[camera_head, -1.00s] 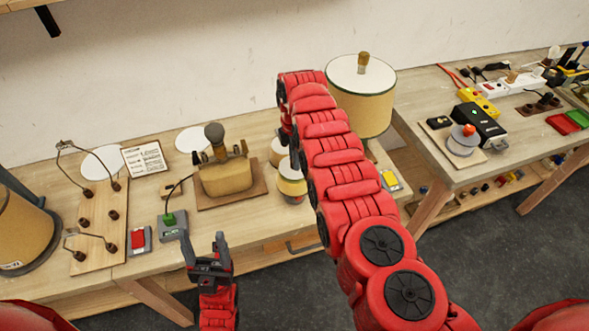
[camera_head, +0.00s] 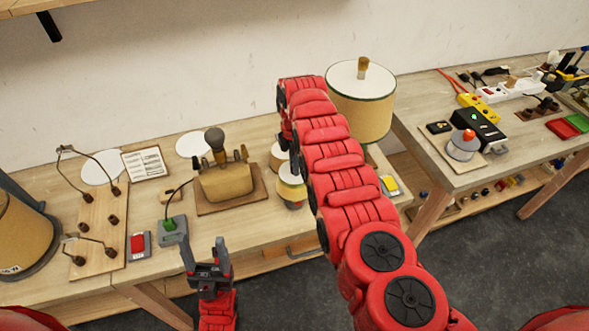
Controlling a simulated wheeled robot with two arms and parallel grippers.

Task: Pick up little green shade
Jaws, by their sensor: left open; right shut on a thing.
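Two small cream shades stand on the left table beside my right arm. The rear one (camera_head: 278,155) is right by the wrist. The front one (camera_head: 291,187) has coloured bits, some green, at its lower edge; the arm partly covers it. My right gripper (camera_head: 287,142) points down at these shades and is shut on a small shade; its fingertips are largely hidden, so which shade it grips is unclear. My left gripper (camera_head: 204,250) is open and empty, low in front of the table edge.
A large cream shade with dark green trim (camera_head: 362,108) stands right of my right arm. A tan block with a bulb (camera_head: 225,181), a green-button box (camera_head: 173,231) and a wired board (camera_head: 97,225) are on the left table. The right table (camera_head: 450,175) holds electrical parts.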

